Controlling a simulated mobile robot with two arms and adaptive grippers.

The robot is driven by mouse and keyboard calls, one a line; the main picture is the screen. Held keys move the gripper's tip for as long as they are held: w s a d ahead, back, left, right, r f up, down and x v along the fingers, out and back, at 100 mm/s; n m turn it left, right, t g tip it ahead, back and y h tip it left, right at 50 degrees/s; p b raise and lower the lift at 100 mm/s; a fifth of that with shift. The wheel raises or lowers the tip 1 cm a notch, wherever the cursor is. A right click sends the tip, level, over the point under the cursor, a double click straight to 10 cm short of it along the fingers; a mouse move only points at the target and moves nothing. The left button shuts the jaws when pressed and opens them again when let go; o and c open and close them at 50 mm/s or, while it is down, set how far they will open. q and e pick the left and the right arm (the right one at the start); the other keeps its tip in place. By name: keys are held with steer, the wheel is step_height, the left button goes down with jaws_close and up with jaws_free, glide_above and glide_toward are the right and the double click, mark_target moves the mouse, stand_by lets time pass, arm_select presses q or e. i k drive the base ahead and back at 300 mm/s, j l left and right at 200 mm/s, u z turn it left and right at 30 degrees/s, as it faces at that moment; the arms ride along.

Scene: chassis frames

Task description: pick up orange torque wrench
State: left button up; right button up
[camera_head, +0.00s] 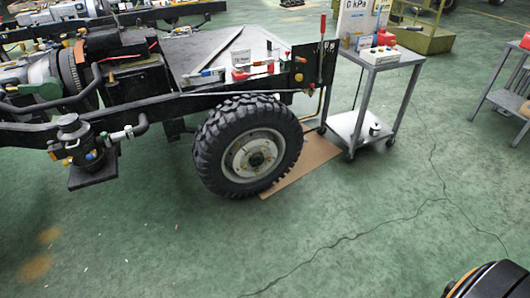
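I cannot pick out an orange torque wrench for certain. Small tools and containers lie along the edge of the chassis deck (215,48), among them a white container (241,58) and a red block (239,74). A thin piece with an orange-red part lies just right of them, too small to identify. A tool with a red handle (322,34) stands upright at the deck's right corner. Neither of my grippers is in view.
A large black tire (216,150) stands under the chassis, beside flat cardboard (305,165). A grey wheeled cart (386,62) with small items and a pressure display (357,12) stands to the right. Another grey table (503,98) is at the right edge.

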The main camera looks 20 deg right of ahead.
mark_target(238, 67)
steer(key=i+l, duration=0.2)
steer(key=i+l+u, duration=0.15)
steer(key=l, duration=0.3)
steer(key=i+l, duration=0.3)
steer(key=i+l+u, duration=0.15)
steer(key=l, duration=0.2)
